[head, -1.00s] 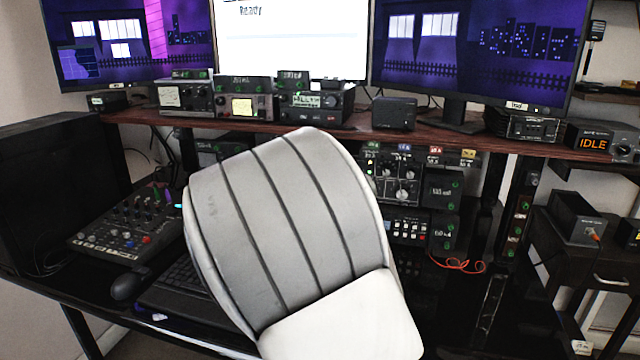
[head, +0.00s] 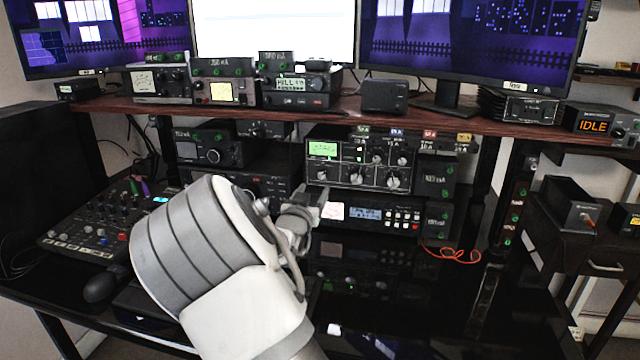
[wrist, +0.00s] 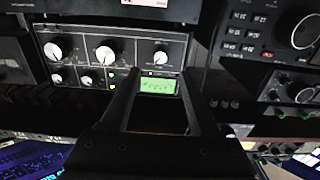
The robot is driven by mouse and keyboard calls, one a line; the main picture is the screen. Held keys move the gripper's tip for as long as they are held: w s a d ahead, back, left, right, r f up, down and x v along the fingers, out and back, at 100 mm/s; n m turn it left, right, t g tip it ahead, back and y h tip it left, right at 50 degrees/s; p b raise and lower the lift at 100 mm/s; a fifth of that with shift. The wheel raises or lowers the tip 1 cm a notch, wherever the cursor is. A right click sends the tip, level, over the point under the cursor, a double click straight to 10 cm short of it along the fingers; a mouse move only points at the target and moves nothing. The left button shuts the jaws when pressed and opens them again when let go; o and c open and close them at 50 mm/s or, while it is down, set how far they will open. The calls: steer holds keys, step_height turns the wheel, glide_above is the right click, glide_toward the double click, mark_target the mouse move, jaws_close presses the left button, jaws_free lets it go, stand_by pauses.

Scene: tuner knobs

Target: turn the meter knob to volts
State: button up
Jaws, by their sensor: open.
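A grey radio unit (head: 372,160) on the middle shelf has a lit green meter (head: 323,149) and several silver knobs. A small knob (head: 322,175) sits directly below the meter. Larger knobs (head: 357,178) are to its right. The wrist view is upside down: the green meter (wrist: 158,86) shows between my fingers, with the small knob (wrist: 160,57) just beyond it and a bigger knob (wrist: 104,53) to the left. Knob labels are too small to read. My gripper (head: 319,200) is open and empty, in front of the unit's lower left and apart from the knobs.
A display unit (head: 370,214) with buttons sits directly below. Small boxes (head: 438,178) stand to the right and another radio (head: 212,150) to the left. The wooden shelf (head: 440,126) overhangs above. A red cable (head: 455,255) hangs at lower right.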

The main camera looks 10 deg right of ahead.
mark_target(322, 176)
steer(key=b+x, duration=0.1)
steer(key=x, duration=0.7)
jaws_close()
